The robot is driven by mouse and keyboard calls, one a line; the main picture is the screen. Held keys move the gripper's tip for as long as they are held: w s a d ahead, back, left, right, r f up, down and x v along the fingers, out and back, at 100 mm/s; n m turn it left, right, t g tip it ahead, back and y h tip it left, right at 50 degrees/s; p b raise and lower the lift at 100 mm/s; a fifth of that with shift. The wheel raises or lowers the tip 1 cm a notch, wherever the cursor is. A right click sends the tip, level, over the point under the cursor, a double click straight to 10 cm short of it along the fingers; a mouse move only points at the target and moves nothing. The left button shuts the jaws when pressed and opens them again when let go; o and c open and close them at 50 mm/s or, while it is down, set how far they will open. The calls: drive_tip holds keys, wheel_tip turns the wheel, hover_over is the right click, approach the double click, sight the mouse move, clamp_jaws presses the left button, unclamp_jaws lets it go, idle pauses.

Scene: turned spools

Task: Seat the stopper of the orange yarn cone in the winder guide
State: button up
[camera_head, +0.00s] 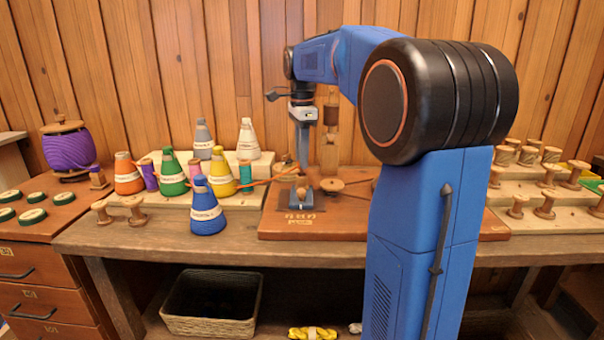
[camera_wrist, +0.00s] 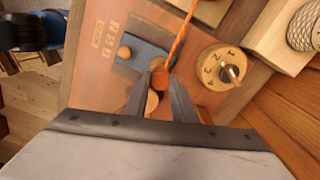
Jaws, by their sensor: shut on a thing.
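The orange yarn cone (camera_head: 128,178) stands at the left of the cone rack, with a pale label band. An orange strand (camera_head: 270,179) runs right towards my gripper (camera_head: 302,168), and it also shows in the wrist view (camera_wrist: 180,38). My gripper (camera_wrist: 160,82) is shut on the small round orange-brown stopper (camera_wrist: 160,79) at the strand's end. The winder guide looks to be the blue-grey block (camera_wrist: 139,60) on the brown board, with a round wooden knob on it. The stopper is beside the block's edge in the wrist view; I cannot tell its height or whether they touch.
A numbered wooden dial (camera_wrist: 213,70) lies right of the guide. The blue cone (camera_head: 207,212) stands in front of several other cones. Spools fill a rack (camera_head: 545,208) at the right. A purple yarn spool (camera_head: 68,150) is at far left. The board's (camera_head: 275,218) front left is clear.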

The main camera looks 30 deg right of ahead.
drive_tip(key=shift+f, duration=0.15)
drive_tip(key=shift+f, duration=0.8)
drive_tip(key=o, duration=1.5)
drive_tip(key=shift+r, duration=4.45)
